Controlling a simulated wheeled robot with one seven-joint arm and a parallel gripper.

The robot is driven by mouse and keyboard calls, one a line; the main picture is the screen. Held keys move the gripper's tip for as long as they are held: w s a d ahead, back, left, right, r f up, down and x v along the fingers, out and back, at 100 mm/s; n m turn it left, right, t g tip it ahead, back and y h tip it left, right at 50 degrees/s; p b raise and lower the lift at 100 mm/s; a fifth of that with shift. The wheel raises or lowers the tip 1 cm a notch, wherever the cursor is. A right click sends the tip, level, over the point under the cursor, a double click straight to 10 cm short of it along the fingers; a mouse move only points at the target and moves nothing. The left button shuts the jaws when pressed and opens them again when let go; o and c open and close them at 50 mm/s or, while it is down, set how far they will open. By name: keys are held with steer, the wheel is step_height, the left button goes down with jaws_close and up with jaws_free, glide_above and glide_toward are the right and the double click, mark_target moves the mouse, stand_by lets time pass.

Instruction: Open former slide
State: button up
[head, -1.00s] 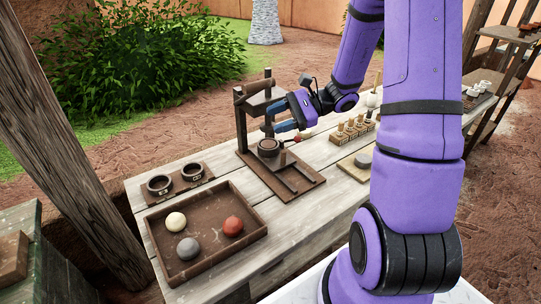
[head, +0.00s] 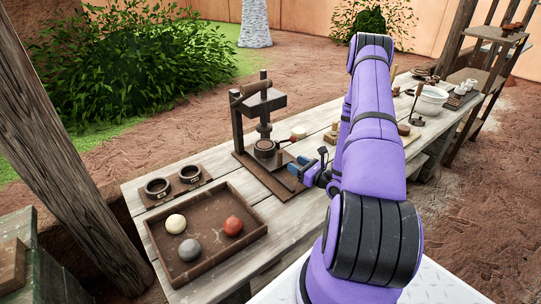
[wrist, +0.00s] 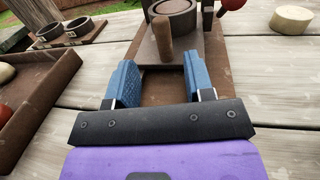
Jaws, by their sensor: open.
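The former (head: 262,125) is a dark wooden press on a flat base board, standing on the plank table, with a round cup (head: 265,149) under its plunger. In the wrist view, an upright wooden peg handle (wrist: 163,40) stands on the slide just in front of the round cup (wrist: 175,17). My gripper (head: 296,165) is low over the near end of the base board. In the wrist view my gripper (wrist: 158,75) is open, with two blue fingers apart and nothing between them. The peg is ahead of the fingertips, roughly midway between them.
A brown tray (head: 211,273) with white, grey and red balls sits left of the former. Two dark rings on a board (head: 173,187) lie behind it. A red-tipped tool (wrist: 232,4) and a pale disc (wrist: 291,17) are to the right. A white bowl (head: 431,99) stands farther along.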

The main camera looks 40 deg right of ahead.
mark_target(276, 162)
steer(key=shift+f, duration=0.3)
steer(key=shift+w, duration=0.2)
steer(key=w, duration=0.6)
steer(key=w+a, duration=0.1)
steer(key=w, duration=0.3)
steer(key=shift+w, duration=0.1)
steer(key=shift+c, duration=0.2)
jaws_close()
